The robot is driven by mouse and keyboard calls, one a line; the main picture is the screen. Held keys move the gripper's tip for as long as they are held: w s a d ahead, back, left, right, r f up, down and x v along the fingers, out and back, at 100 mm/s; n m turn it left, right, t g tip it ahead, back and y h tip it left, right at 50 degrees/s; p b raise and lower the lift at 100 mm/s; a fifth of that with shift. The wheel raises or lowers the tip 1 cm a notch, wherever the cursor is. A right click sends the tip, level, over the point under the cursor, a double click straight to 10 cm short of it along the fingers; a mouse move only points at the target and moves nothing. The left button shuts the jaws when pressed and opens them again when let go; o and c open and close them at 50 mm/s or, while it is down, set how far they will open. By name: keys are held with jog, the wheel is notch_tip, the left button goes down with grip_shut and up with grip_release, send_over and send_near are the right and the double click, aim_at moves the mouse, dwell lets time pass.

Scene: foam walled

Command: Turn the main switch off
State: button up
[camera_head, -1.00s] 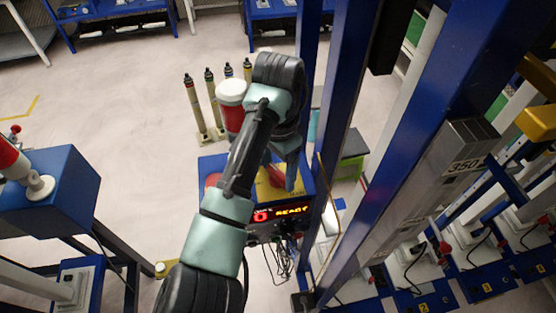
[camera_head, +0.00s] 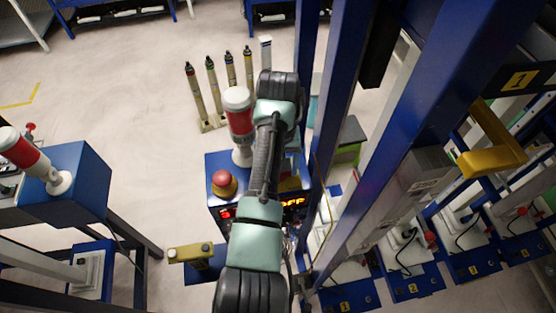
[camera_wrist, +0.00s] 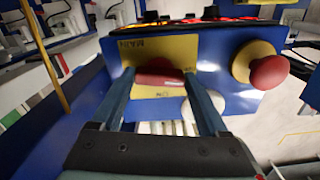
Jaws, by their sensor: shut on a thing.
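In the wrist view, the main switch's yellow plate (camera_wrist: 185,50) is on a blue control box (camera_wrist: 225,60) and carries the word MAIN. Its red handle (camera_wrist: 160,78) lies crosswise in the picture, between the two fingers of my gripper (camera_wrist: 158,80). The gripper is shut on this handle. In the head view, my arm covers the gripper and the handle. Only a bit of the yellow plate (camera_head: 290,184) shows there beside the arm.
A red mushroom button (camera_wrist: 268,72) on a yellow base is beside the switch; it also shows in the head view (camera_head: 224,180). A blue post (camera_head: 325,110) rises close to my arm's right.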

jog(key=shift+w+r+n+p, duration=0.15)
jog(key=shift+n+p, duration=0.2)
jog(key=shift+n, duration=0.65)
jog(key=o, duration=1.2)
jog(key=shift+o, duration=0.2)
notch_tip(320, 180, up, 5)
jog(key=shift+b, duration=1.15)
notch_tip(320, 180, up, 4)
jog(key=p, duration=0.4)
notch_tip(320, 180, up, 4)
jog(key=shift+f+p, duration=0.15)
jog(key=shift+p, duration=0.2)
